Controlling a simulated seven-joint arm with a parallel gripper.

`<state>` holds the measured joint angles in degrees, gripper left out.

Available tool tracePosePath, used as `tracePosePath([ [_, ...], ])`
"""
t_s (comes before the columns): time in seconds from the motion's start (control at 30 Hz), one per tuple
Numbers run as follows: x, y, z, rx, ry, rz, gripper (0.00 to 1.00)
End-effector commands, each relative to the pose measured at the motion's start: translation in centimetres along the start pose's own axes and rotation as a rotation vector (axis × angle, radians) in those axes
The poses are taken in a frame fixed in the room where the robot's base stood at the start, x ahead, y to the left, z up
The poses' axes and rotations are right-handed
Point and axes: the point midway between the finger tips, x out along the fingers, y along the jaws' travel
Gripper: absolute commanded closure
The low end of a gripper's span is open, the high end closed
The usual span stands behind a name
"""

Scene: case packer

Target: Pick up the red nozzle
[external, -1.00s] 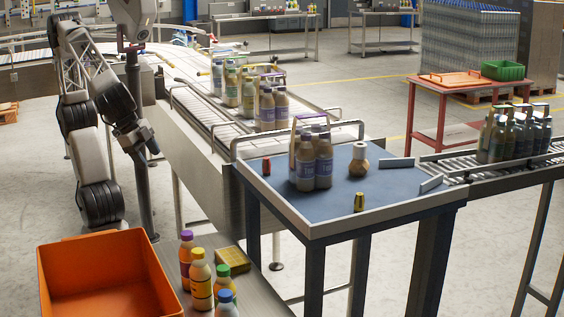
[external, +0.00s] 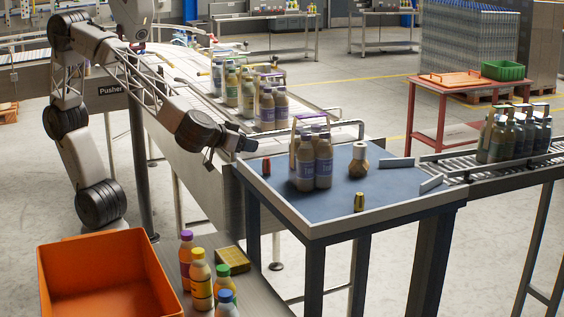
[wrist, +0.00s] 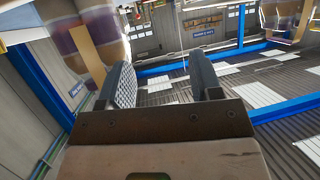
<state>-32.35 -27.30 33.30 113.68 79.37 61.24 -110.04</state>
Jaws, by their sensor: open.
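The red nozzle (external: 266,167) stands upright on the blue top of the table (external: 330,208), near its left edge in the external view. My gripper (external: 240,144) is up and to the left of the nozzle, beside the table's left corner and apart from it. In the wrist view my gripper (wrist: 163,78) has its two fingers spread with nothing held between them. I cannot make out the red nozzle in the wrist view.
A bottle carrier (external: 314,162) stands right of the nozzle. A tan bottle (external: 358,163) and a brass nozzle (external: 359,202) are farther right. A metal rail (external: 345,130) runs along the table's back. Large blurred bottles (wrist: 95,40) fill the wrist view's upper left.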

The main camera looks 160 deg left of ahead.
Motion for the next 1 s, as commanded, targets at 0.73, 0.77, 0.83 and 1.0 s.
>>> tracePosePath([
  [0.73,3.4,0.5,4.1,-0.048,0.039,-0.005,0.41],
  [0.77,3.4,0.5,4.1,-0.048,0.039,-0.005,0.41],
  [0.83,3.4,0.5,4.1,-0.048,0.039,-0.006,0.41],
  [1.0,4.1,0.4,4.1,-0.048,0.039,-0.007,0.41],
])
